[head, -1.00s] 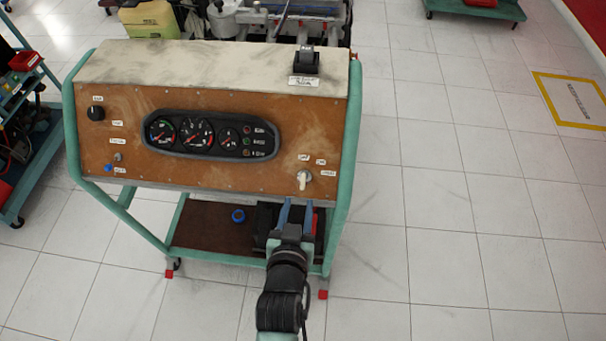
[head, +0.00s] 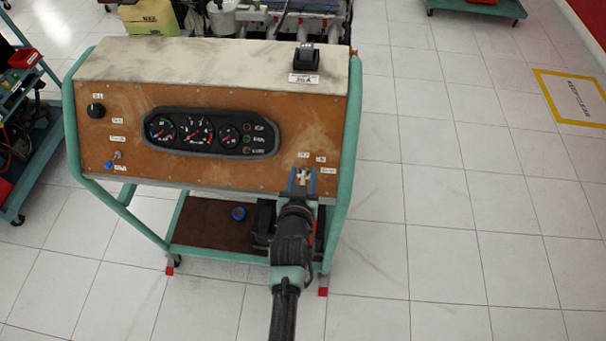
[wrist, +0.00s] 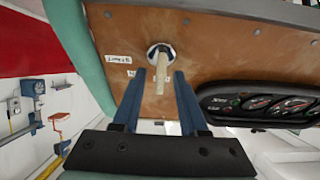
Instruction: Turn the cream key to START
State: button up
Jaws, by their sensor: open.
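The cream key (wrist: 161,79) sticks out of a round metal lock (wrist: 161,53) on the brown panel. In the wrist view its long grip lies between the two blue fingers of my gripper (wrist: 159,73), with a gap visible on each side. My gripper is open around the key and holds nothing. In the head view my gripper (head: 302,173) is at the lower right of the panel and largely covers the key and lock. A white START label (wrist: 119,59) sits left of the lock in the wrist view, which looks turned over relative to the head view.
The brown panel (head: 210,105) carries a gauge cluster (head: 210,132), a black knob (head: 96,110) and a small toggle switch (head: 117,155). A green tube frame (head: 350,140) runs close to the right of the key. Open tiled floor (head: 440,200) lies right of the stand.

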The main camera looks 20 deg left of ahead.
grip_shut()
